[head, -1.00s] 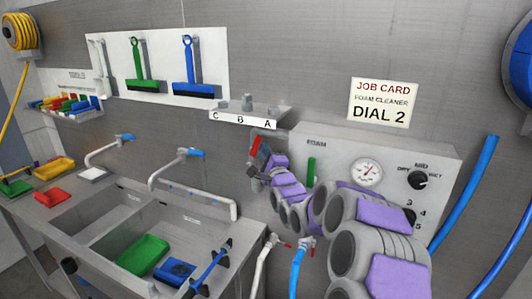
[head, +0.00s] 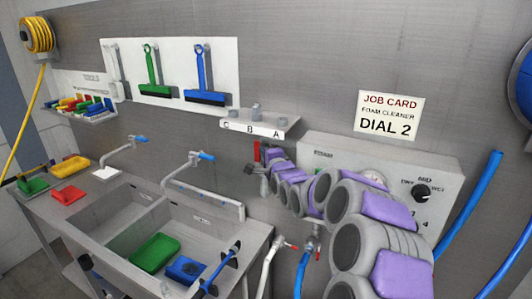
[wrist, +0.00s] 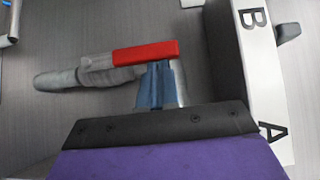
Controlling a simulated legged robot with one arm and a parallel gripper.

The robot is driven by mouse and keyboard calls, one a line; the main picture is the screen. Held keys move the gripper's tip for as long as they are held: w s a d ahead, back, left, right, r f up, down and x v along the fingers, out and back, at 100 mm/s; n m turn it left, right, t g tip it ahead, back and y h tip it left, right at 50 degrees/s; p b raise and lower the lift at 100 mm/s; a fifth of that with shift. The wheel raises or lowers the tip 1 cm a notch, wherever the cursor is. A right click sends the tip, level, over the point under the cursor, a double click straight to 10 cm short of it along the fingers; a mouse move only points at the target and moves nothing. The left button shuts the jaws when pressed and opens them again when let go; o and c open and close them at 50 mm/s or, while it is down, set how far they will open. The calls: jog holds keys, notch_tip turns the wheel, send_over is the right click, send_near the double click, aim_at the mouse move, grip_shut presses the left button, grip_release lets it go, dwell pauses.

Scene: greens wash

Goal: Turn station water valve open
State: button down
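The station water valve shows a red lever handle (wrist: 146,53) on a grey pipe fitting (wrist: 62,79) in the wrist view. The handle lies nearly level there, just beyond my fingers. In the head view a small strip of the red handle (head: 257,152) shows below the lettered shelf, partly behind my arm. My gripper (wrist: 159,72) has its blue-grey fingers close together at the handle's lower edge. Contact with the handle is unclear. In the head view my gripper (head: 252,169) is small and partly hidden, and its opening is not clear.
A shelf (head: 262,128) marked C, B, A sits just above the valve. A foam panel (head: 440,165) with a gauge and knob is at right, partly covered by my arm. A sink (head: 130,222) with trays is at left. Hoses with small red taps (head: 290,245) hang below.

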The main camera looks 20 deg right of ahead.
jog(key=shift+s+f, duration=0.1)
jog(key=s, duration=1.7)
jog(key=shift+r, duration=0.2)
jog(key=s+a+f+n+g+y+b, duration=0.2)
jog(key=s+a+f+n+g, duration=0.75)
jog(key=s+a+f, duration=0.2)
jog(key=s+f+n+g, duration=0.1)
jog(key=s+n+g, duration=0.1)
jog(key=s, duration=0.8)
jog(key=s+a+f+n+g+h+b, duration=0.1)
jog(key=s+f+n+g, duration=0.1)
jog(key=s, duration=0.8)
jog(key=s+f+n+g+h, duration=0.1)
jog(key=s+n+g, duration=0.3)
jog(key=s, duration=0.6)
jog(key=shift+a+f+g+b, duration=0.25)
jog(key=shift+a+g+b, duration=0.1)
jog(key=shift+g, duration=0.7)
